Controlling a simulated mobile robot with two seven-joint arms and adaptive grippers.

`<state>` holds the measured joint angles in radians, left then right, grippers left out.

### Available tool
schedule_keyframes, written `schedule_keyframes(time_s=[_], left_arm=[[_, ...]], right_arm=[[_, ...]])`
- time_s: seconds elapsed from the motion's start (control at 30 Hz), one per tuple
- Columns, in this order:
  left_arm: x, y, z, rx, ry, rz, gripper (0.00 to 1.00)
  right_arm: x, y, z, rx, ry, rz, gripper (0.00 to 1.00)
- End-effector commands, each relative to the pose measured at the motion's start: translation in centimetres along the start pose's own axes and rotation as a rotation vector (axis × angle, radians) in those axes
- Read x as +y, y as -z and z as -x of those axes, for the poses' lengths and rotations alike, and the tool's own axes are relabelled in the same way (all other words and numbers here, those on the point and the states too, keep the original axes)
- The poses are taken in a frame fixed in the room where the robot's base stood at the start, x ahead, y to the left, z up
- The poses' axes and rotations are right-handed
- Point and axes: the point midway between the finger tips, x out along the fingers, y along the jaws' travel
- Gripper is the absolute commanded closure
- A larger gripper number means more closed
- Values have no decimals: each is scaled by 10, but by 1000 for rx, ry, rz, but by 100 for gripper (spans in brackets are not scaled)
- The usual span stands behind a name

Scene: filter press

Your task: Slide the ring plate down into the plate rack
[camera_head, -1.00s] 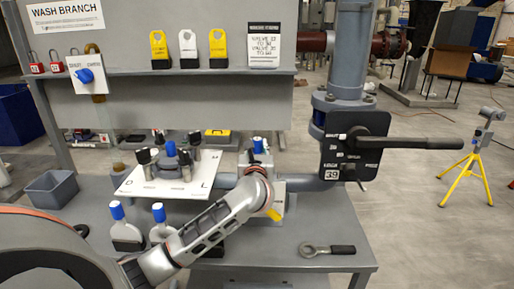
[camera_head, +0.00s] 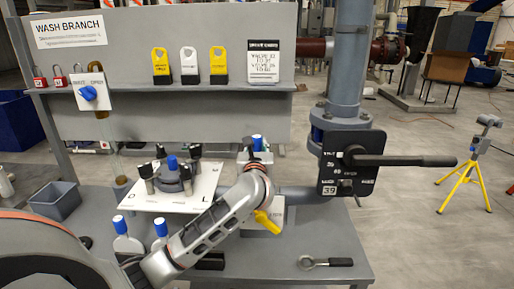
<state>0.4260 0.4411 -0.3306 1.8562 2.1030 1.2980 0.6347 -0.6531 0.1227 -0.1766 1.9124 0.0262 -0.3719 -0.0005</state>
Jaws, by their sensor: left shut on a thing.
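My left arm comes in from the left and its wrist hides most of my left gripper (camera_head: 256,153). That gripper is shut at a blue-topped piece (camera_head: 257,142), which I take to be the handle of the ring plate; the plate's body is hidden behind the wrist. Two pale plates with blue handles, one at the left (camera_head: 122,243) and one beside it (camera_head: 160,243), stand upright at the front of the bench. A dark low piece (camera_head: 210,262) right of them may be part of the plate rack, mostly covered by my arm. My right gripper is not in view.
A yellow lever (camera_head: 267,222) shows just below my wrist. A black valve box (camera_head: 345,165) with a long handle is at the right. A ring spanner (camera_head: 325,262) lies on the bench's front right.

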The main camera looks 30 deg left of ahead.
Motion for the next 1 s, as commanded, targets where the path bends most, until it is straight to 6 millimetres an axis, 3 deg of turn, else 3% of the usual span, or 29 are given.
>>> schedule_keyframes(time_s=[0.5, 1.0], left_arm=[[0, -32, 0, -2, 0, 2, 100], [0, -35, 0, -2, 0, 0, 100]], right_arm=[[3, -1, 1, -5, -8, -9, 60], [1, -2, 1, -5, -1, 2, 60]])
